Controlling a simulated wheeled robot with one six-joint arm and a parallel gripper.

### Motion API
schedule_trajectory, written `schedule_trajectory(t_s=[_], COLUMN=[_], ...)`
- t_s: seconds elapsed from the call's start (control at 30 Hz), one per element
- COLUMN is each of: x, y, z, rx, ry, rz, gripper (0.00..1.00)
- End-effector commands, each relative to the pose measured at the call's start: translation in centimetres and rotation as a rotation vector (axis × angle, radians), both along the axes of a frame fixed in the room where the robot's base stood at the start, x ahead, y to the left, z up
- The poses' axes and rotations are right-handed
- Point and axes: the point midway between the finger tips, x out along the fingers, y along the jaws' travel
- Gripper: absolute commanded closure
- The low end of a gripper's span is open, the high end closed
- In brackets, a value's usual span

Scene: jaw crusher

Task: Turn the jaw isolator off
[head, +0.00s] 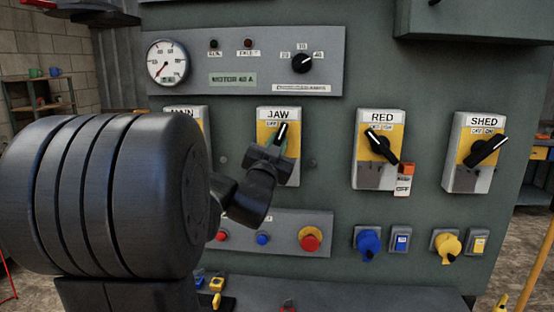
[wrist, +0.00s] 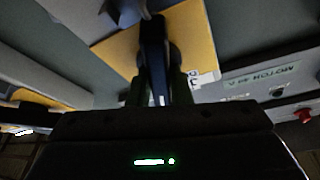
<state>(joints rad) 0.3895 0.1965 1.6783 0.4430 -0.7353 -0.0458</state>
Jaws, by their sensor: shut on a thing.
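The jaw isolator (head: 291,176) is a grey box with a yellow plate and a JAW label, at the middle of the panel in the head view. Its black handle (head: 283,131) stands close to upright, leaning slightly right at the top. My gripper (head: 279,149) is at the front of the box, shut on this handle. In the wrist view the black handle (wrist: 153,50) runs between the two fingers of my gripper (wrist: 163,88), over the yellow plate (wrist: 116,52). The OFF/ON legend is partly hidden, so I cannot read the handle's setting surely.
The MAIN isolator (head: 199,113) is mostly hidden behind my arm. Below are a red stop button (head: 310,239) and blue (head: 368,241) and yellow (head: 447,245) plugs.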

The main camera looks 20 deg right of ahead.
Motion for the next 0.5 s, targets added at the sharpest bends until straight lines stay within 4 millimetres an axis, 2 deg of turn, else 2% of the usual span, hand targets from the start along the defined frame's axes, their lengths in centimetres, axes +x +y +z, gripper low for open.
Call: schedule_trajectory(t_s=[0.03, 0.5], x=[-0.09, -0.08], y=[-0.06, -0.05], z=[-0.86, -0.82], rx=[-0.039, -0.42], ry=[0.021, 0.259], rz=[-0.002, -0.003], gripper=[1.0, 1.0])
